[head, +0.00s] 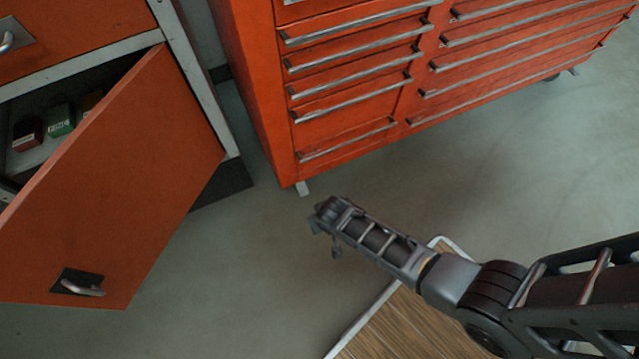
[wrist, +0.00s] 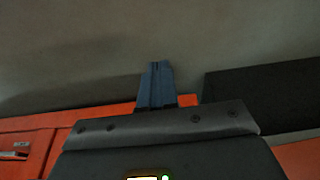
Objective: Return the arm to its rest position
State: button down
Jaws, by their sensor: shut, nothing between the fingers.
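My arm reaches in from the lower right in the head view, stretched out to the left above the floor. My gripper (head: 322,222) is at its far end, left of the wooden top and in front of the orange drawer cabinet. In the wrist view the two blue-grey fingers (wrist: 156,66) are together with no gap and hold nothing. Only grey floor shows beyond their tips. The fingers are small and hard to make out in the head view.
An orange cabinet door (head: 125,190) stands open at the left, with small boxes (head: 60,120) on the shelf behind it. An orange drawer cabinet (head: 345,150) stands at the back. A wooden top with a metal edge (head: 400,325) lies under my arm. Floor (head: 240,270) between them is clear.

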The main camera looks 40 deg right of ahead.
jog(key=shift+s+a+r, duration=0.15)
jog(key=shift+s+r, duration=0.15)
jog(key=shift+s, duration=0.05)
dwell(0.4)
jog(key=s+a+r+n+t+y, duration=0.1)
jog(key=s+r+t, duration=0.3)
jog(key=s+r, duration=0.6)
jog(key=s+r+n+t, duration=0.1)
jog(key=s+r+t, duration=0.2)
jog(key=s+r, duration=0.65)
notch_tip(320, 180, up, 44)
jog(key=s+n+t+p, duration=0.1)
jog(key=t+p, duration=0.3)
jog(key=p, duration=1.1)
jog(key=shift+s+n+t+p, duration=0.3)
jog(key=shift+s+p, duration=0.1)
jog(key=shift+s, duration=0.35)
jog(key=shift+d+f, duration=0.1)
jog(key=shift+f, duration=0.05)
